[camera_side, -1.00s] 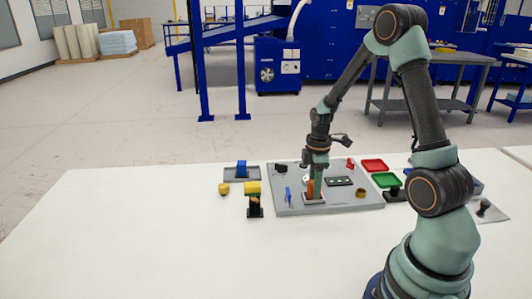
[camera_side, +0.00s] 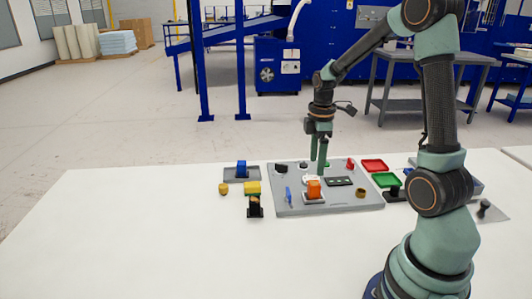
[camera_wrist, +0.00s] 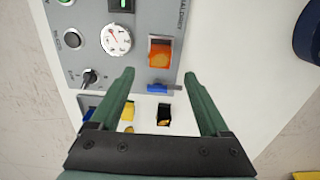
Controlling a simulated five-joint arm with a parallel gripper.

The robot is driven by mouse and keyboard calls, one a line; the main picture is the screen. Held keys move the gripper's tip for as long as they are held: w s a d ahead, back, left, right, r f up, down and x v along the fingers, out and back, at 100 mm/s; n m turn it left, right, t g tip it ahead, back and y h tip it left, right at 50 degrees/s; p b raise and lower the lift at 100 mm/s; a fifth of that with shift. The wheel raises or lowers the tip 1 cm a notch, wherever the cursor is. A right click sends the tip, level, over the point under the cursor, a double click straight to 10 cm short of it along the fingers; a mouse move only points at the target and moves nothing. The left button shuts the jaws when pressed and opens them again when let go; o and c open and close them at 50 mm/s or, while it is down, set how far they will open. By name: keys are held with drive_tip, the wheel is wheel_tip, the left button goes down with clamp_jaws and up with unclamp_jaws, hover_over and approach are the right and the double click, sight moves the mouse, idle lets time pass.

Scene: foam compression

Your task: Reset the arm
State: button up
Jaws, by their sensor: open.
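My gripper (camera_side: 320,160) is raised above the grey panel (camera_side: 285,207), pointing down, with its two fingers apart and nothing between them. The orange block (camera_side: 314,186) sits in a light-rimmed holder near the front middle of the panel, below and clear of the fingers. In the wrist view, the open fingers (camera_wrist: 160,76) show at left and right.
Red (camera_side: 374,165) and green (camera_side: 387,180) trays lie right of the panel. A yellow block on a black stand (camera_side: 254,210), a small yellow piece (camera_side: 223,189) and a blue block (camera_side: 241,168) on a grey tray stand left. The front table (camera_side: 150,245) is clear.

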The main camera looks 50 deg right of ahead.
drive_tip(key=s+a+r+m+t, duration=0.2)
drive_tip(key=a+r+m, duration=0.2)
drive_tip(key=a, duration=0.5)
drive_tip(key=s+a+r+m+t, duration=0.2)
drive_tip(key=a+r+m, duration=0.3)
drive_tip(key=a+r, duration=0.3)
drive_tip(key=shift+s+a+t, duration=0.4)
drive_tip(key=shift+a+t, duration=0.4)
drive_tip(key=shift+a, duration=0.3)
